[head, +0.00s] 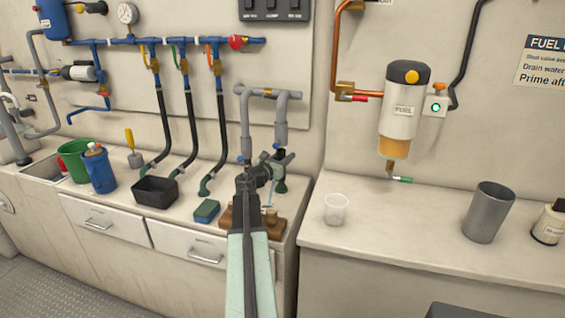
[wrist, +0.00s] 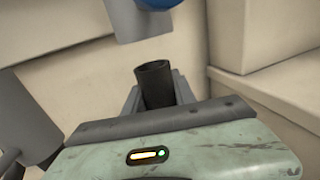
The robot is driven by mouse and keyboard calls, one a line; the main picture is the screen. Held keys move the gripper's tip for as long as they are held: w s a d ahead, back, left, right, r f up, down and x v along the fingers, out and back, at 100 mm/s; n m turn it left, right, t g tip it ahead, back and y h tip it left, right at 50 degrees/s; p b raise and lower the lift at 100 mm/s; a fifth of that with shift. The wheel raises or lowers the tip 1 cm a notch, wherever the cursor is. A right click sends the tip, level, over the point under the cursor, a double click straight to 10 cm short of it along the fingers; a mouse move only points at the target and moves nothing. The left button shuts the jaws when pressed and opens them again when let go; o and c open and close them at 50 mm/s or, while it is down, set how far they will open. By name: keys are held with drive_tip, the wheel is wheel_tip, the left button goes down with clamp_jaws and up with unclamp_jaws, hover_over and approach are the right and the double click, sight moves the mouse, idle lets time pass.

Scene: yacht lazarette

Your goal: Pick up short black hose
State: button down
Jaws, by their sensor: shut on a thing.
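The short black hose (wrist: 153,82) is a dark, open-ended tube standing up between the two grey fingers of my gripper (wrist: 156,96) in the wrist view. The fingers are shut on it from both sides. Its open upper end shows; its lower part is hidden by the gripper body. In the head view my gripper (head: 268,174) is over the right end of the left counter, below the grey pipes with blue clamps. The hose is hard to tell apart from the dark gripper there.
A grey pipe loop (head: 268,93) hangs just above my gripper. A brown wooden block (head: 272,228) and a green-blue sponge (head: 206,211) lie near it on the counter. A black tray (head: 155,192) is farther left. A clear cup (head: 336,210) stands on the right counter.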

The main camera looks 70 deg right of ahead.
drive_tip(key=shift+a+r+p, duration=0.3)
drive_tip(key=shift+r+p, duration=0.65)
drive_tip(key=v, duration=1.7)
drive_tip(key=shift+a+f, duration=0.2)
drive_tip(key=shift+a, duration=0.05)
drive_tip(key=shift+w+r, duration=0.1)
drive_tip(key=shift+r, duration=0.1)
drive_tip(key=shift+r+p, duration=0.3)
